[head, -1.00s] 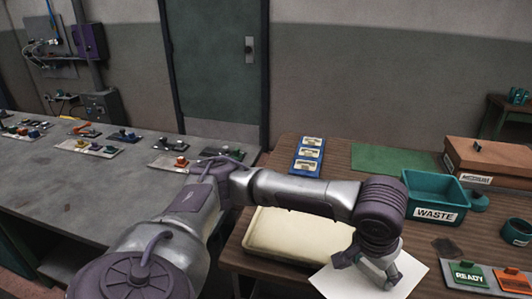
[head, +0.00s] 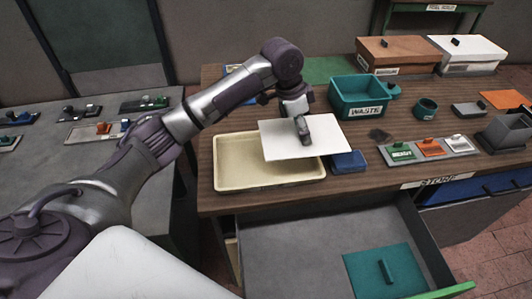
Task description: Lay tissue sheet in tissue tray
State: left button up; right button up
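The white tissue sheet (head: 275,140) is held flat in my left gripper (head: 303,130), which grips it near its middle; one finger shows on top and the other is hidden. The sheet hangs above the table, over the right part of a cream, shallow tray (head: 230,178), likely the tissue tray. The sheet also reaches past the tray's right side. The visible left part of the tray is empty. My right gripper is not in view.
A blue block (head: 348,162) lies right of the tray. The teal WASTE bin (head: 362,100) stands behind. READY tiles (head: 402,152) are at right. An open drawer (head: 310,240) in front holds a teal panel with a handle (head: 385,270).

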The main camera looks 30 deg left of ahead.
aim_at(262, 136)
pick_arm(q)
jog(key=s+a+f, duration=0.1)
jog(key=a, duration=0.1)
jog(key=s+a+f+p, duration=0.1)
jog(key=s+a+f, duration=0.1)
jog(key=a, duration=0.1)
jog(key=s+a+f+p, duration=0.1)
jog(key=a+f, duration=0.1)
jog(key=a, duration=0.1)
jog(key=shift+s+a+f, duration=0.1)
jog(key=shift+s+f, duration=0.05)
jog(key=shift+s, duration=0.2)
notch_tip(262, 136, down, 4)
jog(key=shift+a+f+p, duration=0.1)
jog(key=shift+p, duration=0.55)
jog(key=o, duration=0.8)
jog(key=shift+f, duration=0.1)
jog(key=shift+c, duration=0.2)
jog(key=b+v, duration=0.1)
jog(key=v, duration=1.1)
jog(key=shift+b, duration=0.35)
